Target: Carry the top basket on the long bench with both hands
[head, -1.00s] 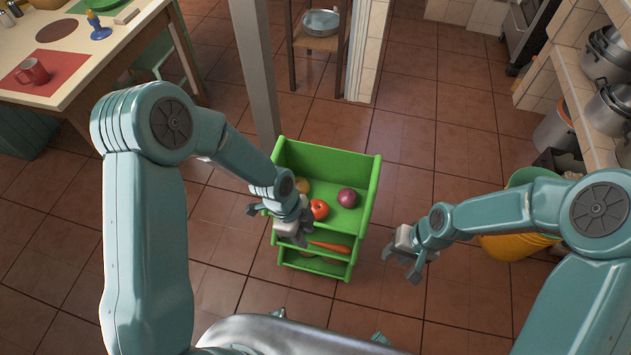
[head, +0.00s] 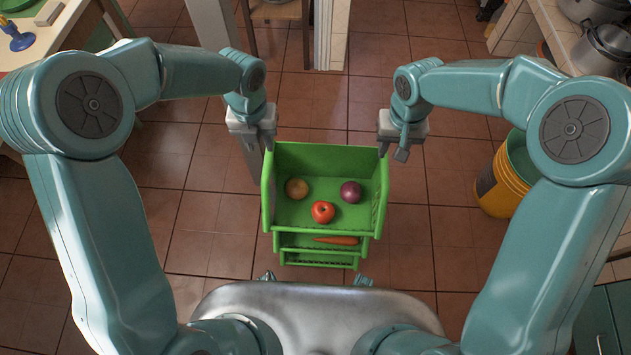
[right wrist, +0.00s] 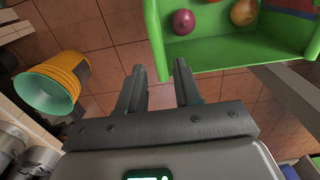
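The green top basket (head: 330,160) of a stacked rack stands on the floor, holding a tomato (head: 322,212), a red onion (head: 350,192) and a tan round vegetable (head: 297,188). My left gripper (head: 260,142) is by its far left corner, seemingly open, its fingers partly hidden. My right gripper (head: 394,150) is open just outside the far right corner. I cannot tell whether the left gripper touches the basket.
A lower tier with a carrot (head: 336,240) shows beneath the top basket. A yellow bucket (head: 500,187) stands on the right, and it also shows in the right wrist view (right wrist: 65,72). A table (head: 55,45) is at the left, with a counter bearing pots (head: 600,50) at the right. Tiled floor around the rack is clear.

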